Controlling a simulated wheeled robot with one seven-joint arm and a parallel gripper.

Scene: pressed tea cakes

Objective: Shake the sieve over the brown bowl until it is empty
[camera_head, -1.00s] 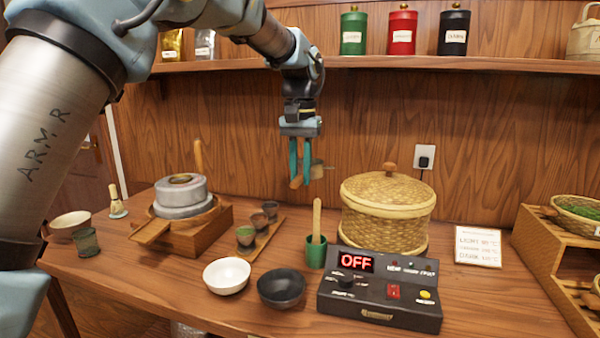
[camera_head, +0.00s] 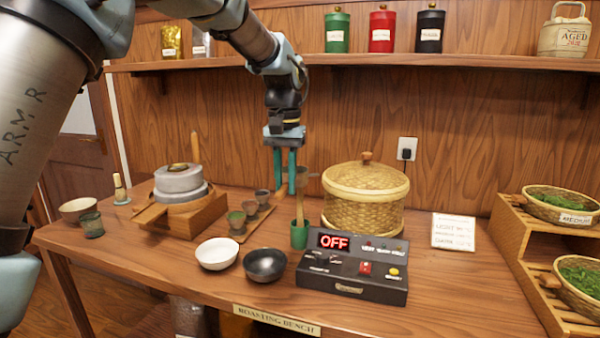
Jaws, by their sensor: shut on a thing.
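My gripper (camera_head: 284,188) hangs above the bench with its teal fingers pointing down, shut on the sieve's handle. A white bowl (camera_head: 216,254) and a black bowl (camera_head: 265,266) stand at the front middle.
A stone mill (camera_head: 181,184) on a wooden base and several small cups (camera_head: 237,219) stand left of the gripper. The green cup (camera_head: 299,236), a lidded basket (camera_head: 365,200) and a control box (camera_head: 352,272) reading OFF stand right. A shelf (camera_head: 350,60) runs above.

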